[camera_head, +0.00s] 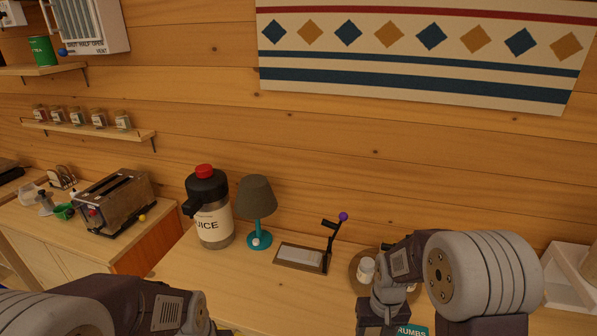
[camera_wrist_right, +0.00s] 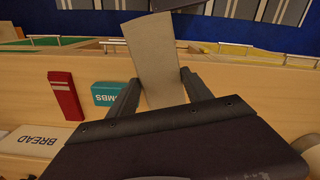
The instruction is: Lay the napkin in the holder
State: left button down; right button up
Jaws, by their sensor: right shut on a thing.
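The napkin holder (camera_head: 303,257) is a dark flat tray on the counter with a pale stack inside and a raised arm (camera_head: 331,238) ending in a purple knob. My right gripper (camera_wrist_right: 160,90) is shut on a beige sheet, apparently the napkin (camera_wrist_right: 154,55), which stands out beyond the fingers in the right wrist view. In the head view my right wrist is low, right of the holder and apart from it. Its fingertips and the napkin are hidden or out of frame there. My left arm enters at lower left; its gripper is not seen.
A juice jug (camera_head: 213,215) and a teal lamp (camera_head: 256,205) stand left of the holder. A round plate or tray (camera_head: 357,264) with a white item is partly behind my right arm. The wrist view shows a teal crumbs box (camera_wrist_right: 107,93), red box (camera_wrist_right: 64,95) and bread box (camera_wrist_right: 38,138).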

aim_at(300, 254)
jog(key=l+u, duration=0.15)
jog(key=u, duration=0.95)
jog(key=i+l, duration=0.3)
